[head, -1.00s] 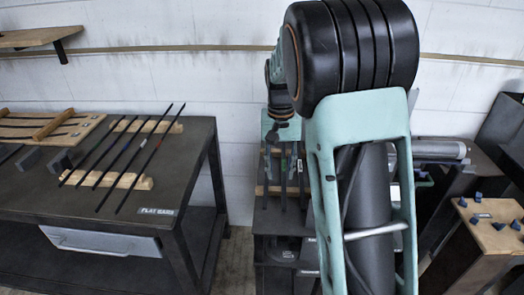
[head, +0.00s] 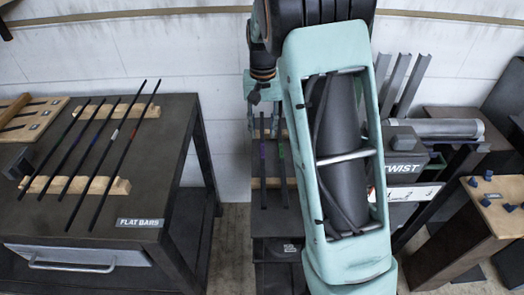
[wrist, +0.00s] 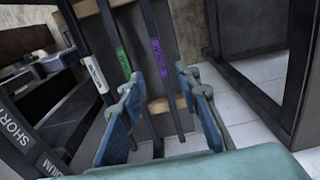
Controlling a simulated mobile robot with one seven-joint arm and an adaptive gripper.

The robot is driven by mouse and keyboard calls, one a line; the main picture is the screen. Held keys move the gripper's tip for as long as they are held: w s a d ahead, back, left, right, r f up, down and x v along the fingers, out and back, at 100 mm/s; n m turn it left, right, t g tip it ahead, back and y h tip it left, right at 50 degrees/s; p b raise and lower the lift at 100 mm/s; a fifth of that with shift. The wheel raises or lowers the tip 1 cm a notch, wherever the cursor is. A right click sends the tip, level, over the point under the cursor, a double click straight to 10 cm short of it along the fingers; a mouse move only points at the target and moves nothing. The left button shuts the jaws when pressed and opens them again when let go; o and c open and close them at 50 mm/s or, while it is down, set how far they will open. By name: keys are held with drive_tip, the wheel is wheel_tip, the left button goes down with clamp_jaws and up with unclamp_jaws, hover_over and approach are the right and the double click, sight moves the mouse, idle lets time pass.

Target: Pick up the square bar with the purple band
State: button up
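The bar with the purple band (wrist: 158,57) is dark and thin and rests on a wooden rack in the wrist view. In the head view its purple band (head: 262,152) shows below my gripper (head: 265,94). A bar with a green band (wrist: 124,61) lies left of it, and a bar with a white band (wrist: 95,73) farther left. In the wrist view my gripper (wrist: 158,84) has its two blue fingers spread apart. The purple-banded bar appears between them, with the green-banded bar near the left finger. I see no contact; the height gap is unclear.
A dark table (head: 185,150) labelled FLAT BARS holds several flat bars on wooden supports (head: 110,186) at left. A TWIST machine (head: 402,172) stands right of the rack, partly behind my arm. A wooden block with blue pegs (head: 500,210) is far right.

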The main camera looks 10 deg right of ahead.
sight(262, 151)
drive_tip(key=f, duration=0.7)
drive_tip(key=shift+s+a, duration=0.1)
drive_tip(key=shift+s, duration=0.2)
clamp_jaws()
drive_tip(key=shift+w, duration=0.1)
